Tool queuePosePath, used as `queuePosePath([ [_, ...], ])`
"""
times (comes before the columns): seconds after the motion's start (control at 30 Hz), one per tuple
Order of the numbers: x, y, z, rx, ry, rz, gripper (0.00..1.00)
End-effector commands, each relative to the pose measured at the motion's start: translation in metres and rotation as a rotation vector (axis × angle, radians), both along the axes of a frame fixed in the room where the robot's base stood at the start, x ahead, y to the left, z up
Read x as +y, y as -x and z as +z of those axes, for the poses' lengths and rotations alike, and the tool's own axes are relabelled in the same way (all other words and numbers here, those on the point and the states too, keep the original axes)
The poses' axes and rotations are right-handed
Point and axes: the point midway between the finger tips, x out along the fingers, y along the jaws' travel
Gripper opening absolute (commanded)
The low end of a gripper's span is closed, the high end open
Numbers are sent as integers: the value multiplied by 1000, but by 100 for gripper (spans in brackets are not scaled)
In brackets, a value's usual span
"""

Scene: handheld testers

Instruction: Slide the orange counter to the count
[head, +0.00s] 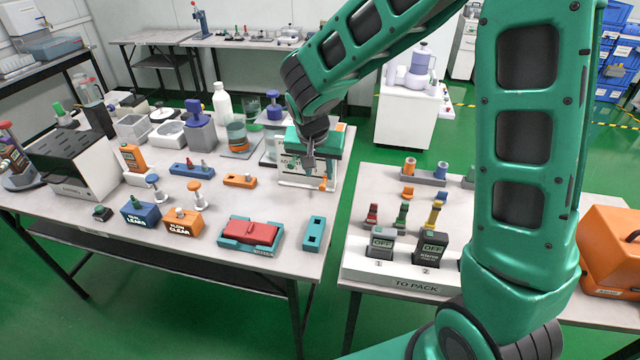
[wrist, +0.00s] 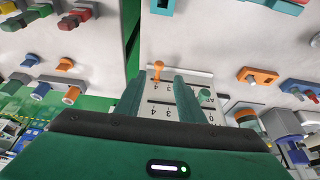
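The orange counter (wrist: 158,70) is a small round-headed peg near the end marked 4 of a white number board (wrist: 158,122) in the wrist view. It also shows at the right front of the board (head: 323,184) in the head view. A green counter (wrist: 205,97) stands on the board's other side, near the 0. My gripper (wrist: 160,80) is open, its two green fingers apart over the board. The orange counter shows in the gap just beyond the fingertips; I cannot tell any contact. The fingers hide part of the numbers.
An orange block (head: 239,181) and a blue block (head: 190,169) lie left of the board. A red-topped teal case (head: 250,232) and a teal block (head: 314,235) are at the front edge. A gap separates this table from the right table (head: 380,190).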

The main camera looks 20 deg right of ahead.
Motion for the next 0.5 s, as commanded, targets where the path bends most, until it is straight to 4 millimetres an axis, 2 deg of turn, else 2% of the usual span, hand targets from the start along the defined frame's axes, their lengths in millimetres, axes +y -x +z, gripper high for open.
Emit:
queuePosePath([
  [0.03,-3,-3,-11,5,1,-2,35],
  [0.2,-9,-12,-38,5,1,-2,35],
  [0.5,-15,-23,-67,2,1,-2,35],
])
